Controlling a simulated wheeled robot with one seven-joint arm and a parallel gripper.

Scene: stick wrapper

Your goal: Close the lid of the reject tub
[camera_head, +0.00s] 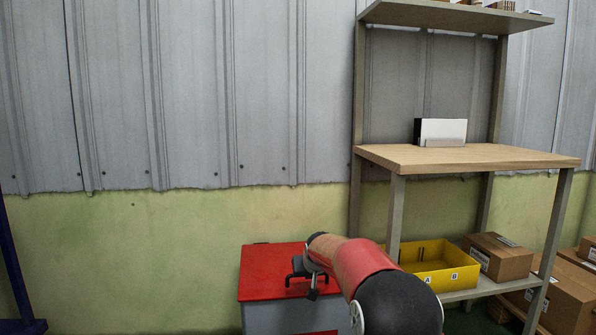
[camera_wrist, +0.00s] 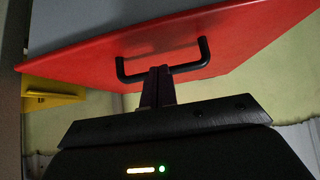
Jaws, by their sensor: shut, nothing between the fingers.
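The reject tub (camera_head: 275,318) is a grey box low against the wall, with a red lid (camera_head: 262,262) on top. The lid looks roughly flat over the tub; I cannot tell whether a gap is left under it. A black bar handle (camera_head: 291,277) stands on the lid, and in the wrist view the handle (camera_wrist: 204,50) shows on the red lid (camera_wrist: 240,35). My gripper (camera_head: 313,294) is at the handle beside the lid's right part. In the wrist view my gripper's fingers (camera_wrist: 158,78) are together, overlapping the middle of the handle; contact is unclear.
A workbench (camera_head: 465,155) stands to the right, with a white box-like holder (camera_head: 440,131) on top. A yellow bin (camera_head: 440,275) and cardboard boxes (camera_head: 498,258) sit on its lower shelf. A wall (camera_head: 120,250) is behind the tub. My arm hides the tub's right side.

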